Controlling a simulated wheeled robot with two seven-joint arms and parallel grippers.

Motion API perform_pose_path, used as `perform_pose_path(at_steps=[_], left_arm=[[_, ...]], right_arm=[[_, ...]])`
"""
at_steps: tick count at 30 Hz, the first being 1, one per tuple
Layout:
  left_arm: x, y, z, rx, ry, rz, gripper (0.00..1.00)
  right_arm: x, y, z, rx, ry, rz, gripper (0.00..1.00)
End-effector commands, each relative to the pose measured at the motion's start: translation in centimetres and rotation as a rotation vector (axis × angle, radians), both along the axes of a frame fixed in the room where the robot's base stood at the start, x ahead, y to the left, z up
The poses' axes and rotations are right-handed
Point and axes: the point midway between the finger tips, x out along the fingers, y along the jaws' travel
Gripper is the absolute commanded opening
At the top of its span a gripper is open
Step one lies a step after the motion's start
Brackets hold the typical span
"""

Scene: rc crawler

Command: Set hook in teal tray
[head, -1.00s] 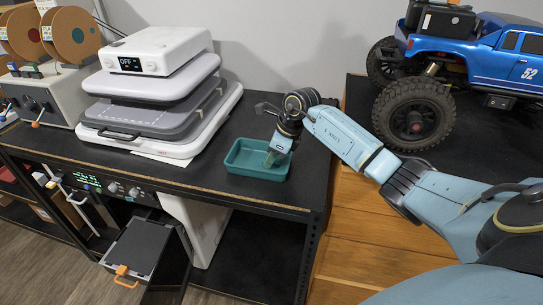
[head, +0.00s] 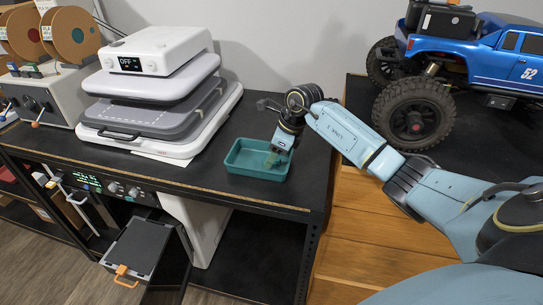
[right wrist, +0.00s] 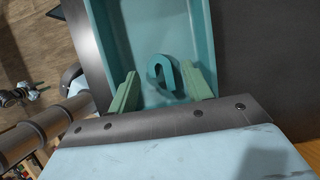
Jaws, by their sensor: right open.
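The teal tray (head: 246,171) sits on the black bench near its front edge; its inside also shows in the right wrist view (right wrist: 115,30). The hook (right wrist: 154,72), a teal U-shaped piece, shows in the right wrist view against the tray floor, between my two green fingers. My right gripper (head: 271,160) is open, pointing down into the right part of the tray. In the right wrist view its fingers (right wrist: 163,88) stand apart on either side of the hook, with gaps visible. I cannot tell whether the hook's lower end is hidden by the gripper body. My left gripper is not in view.
A stacked grey and white press (head: 160,90) stands left of the tray. A blue RC crawler (head: 480,60) stands on a black mat at the right. The bench's front edge (head: 220,196) lies close in front of the tray.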

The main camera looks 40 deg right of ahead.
Motion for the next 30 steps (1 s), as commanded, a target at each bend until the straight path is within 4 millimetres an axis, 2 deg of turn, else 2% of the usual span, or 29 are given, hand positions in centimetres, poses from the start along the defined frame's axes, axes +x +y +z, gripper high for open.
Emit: perform_pose_path(at_steps=[9,15,20,30], left_arm=[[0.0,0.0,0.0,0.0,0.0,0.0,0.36],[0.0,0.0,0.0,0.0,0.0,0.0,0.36],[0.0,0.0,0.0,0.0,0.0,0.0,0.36],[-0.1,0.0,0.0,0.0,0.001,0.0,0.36]], right_arm=[[-2.0,-1.9,6.5,-0.004,-0.003,-0.001,0.5],[-2.8,-2.5,9.1,-0.002,-0.002,-0.001,0.5],[-3.1,-2.7,9.9,0.0,0.0,0.0,0.5],[-3.2,-2.7,10.0,0.0,0.0,0.0,0.5]])
